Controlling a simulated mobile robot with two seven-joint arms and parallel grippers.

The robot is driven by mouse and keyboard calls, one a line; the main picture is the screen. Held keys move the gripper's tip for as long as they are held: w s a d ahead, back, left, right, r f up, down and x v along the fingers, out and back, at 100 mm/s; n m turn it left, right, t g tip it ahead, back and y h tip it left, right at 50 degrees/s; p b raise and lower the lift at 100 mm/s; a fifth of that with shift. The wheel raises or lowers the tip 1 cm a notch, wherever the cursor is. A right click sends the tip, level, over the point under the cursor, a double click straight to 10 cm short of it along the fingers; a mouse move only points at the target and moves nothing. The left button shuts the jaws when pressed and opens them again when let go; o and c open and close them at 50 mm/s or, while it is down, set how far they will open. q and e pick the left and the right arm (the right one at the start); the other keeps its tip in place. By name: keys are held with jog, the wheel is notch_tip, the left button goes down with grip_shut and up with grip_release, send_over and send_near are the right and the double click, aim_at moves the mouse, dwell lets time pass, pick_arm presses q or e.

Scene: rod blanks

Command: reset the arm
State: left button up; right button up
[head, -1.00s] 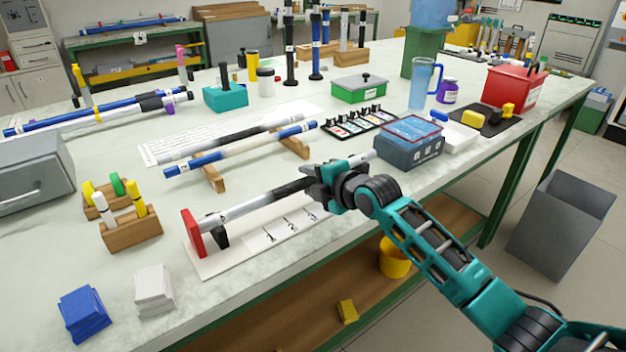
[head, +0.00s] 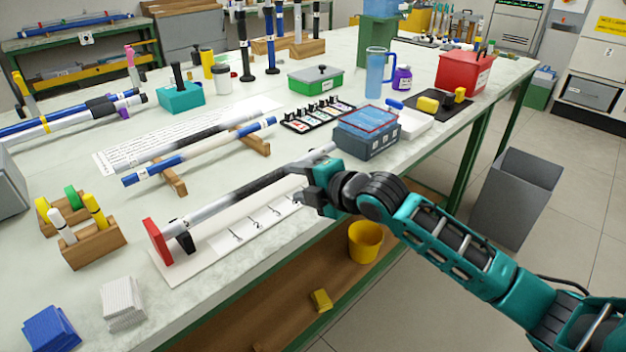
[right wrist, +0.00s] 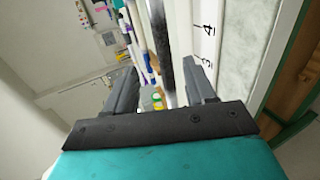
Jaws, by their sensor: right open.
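A rod with white-grey and black sections (head: 235,202) lies in a stand with a red end plate (head: 157,241) and a white base strip with numbered marks (head: 235,228). My right gripper (head: 304,185) is at the near side of the rod, towards its far right part, and covers a little of it. Its jaws are open and empty. In the right wrist view the two dark fingers (right wrist: 163,88) are spread, and the rod (right wrist: 161,45) shows between them in the picture. I cannot tell if they touch it. My left gripper is out of view.
A blue-lidded box (head: 367,134) stands just beyond the gripper. Another white-and-blue rod (head: 200,152) rests on wooden supports behind. A wooden marker holder (head: 94,244) is at the left. A grey bin (head: 515,197) stands on the floor at the right.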

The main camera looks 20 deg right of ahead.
pick_arm(q)
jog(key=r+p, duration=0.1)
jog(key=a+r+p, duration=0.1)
jog(key=p, duration=0.1)
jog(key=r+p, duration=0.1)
jog(key=p, duration=0.1)
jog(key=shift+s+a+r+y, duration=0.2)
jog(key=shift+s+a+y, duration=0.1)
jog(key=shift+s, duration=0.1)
pick_arm(e)
jog(key=s+a+f+m+g+h, duration=0.1)
jog(key=s+f+m, duration=0.7)
jog(key=s, duration=0.4)
jog(key=s+a+f+m+h, duration=0.1)
jog(key=s+a+f+m, duration=0.1)
jog(key=s+f+m, duration=0.6)
jog(key=s+m, duration=0.3)
jog(key=s, duration=0.1)
jog(key=shift+f+g+h, duration=0.25)
jog(key=shift+g+h, duration=0.15)
jog(key=shift+s, duration=0.1)
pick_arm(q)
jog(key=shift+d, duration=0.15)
